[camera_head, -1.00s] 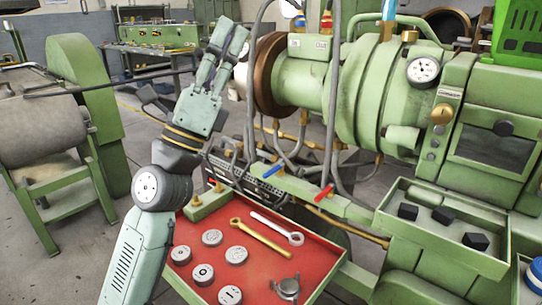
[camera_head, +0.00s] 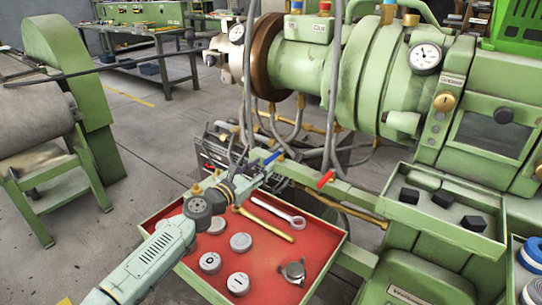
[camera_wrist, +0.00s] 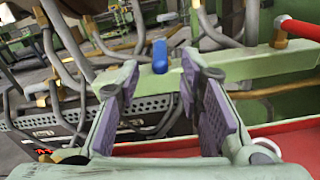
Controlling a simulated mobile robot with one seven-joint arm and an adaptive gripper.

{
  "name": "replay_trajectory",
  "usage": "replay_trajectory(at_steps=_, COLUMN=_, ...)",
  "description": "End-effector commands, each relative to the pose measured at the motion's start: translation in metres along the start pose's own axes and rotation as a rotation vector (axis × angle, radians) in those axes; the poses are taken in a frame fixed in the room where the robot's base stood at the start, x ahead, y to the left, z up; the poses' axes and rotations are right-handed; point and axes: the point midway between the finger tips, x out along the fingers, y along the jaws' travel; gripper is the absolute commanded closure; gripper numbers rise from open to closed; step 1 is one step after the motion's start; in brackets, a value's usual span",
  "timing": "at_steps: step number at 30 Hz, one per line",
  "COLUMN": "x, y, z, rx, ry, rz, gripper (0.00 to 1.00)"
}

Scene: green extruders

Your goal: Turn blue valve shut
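The blue valve handle (camera_head: 272,158) sits on the green rail below the large green extruder. In the wrist view the blue handle (camera_wrist: 160,57) stands upright, end-on, just beyond and between my fingertips. My gripper (camera_wrist: 160,78) is open, with purple pads on both fingers and nothing between them. In the head view my gripper (camera_head: 260,168) reaches up to the rail close beside the blue handle. Whether a finger touches the handle cannot be told.
A red valve handle (camera_head: 326,179) is on the same rail to the right, also in the wrist view (camera_wrist: 300,29). A red tray (camera_head: 318,250) with wrenches and round weights lies below. Grey hoses (camera_wrist: 62,38) and brass fittings crowd behind the rail.

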Motion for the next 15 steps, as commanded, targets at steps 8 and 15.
replay_trajectory(at_steps=8, x=0.045, y=0.000, z=0.002, rx=-0.002, ry=-0.001, rz=-0.001, gripper=0.66)
replay_trajectory(at_steps=15, x=0.056, y=-0.001, z=0.000, rx=-0.001, ry=-0.001, rz=0.000, gripper=0.66)
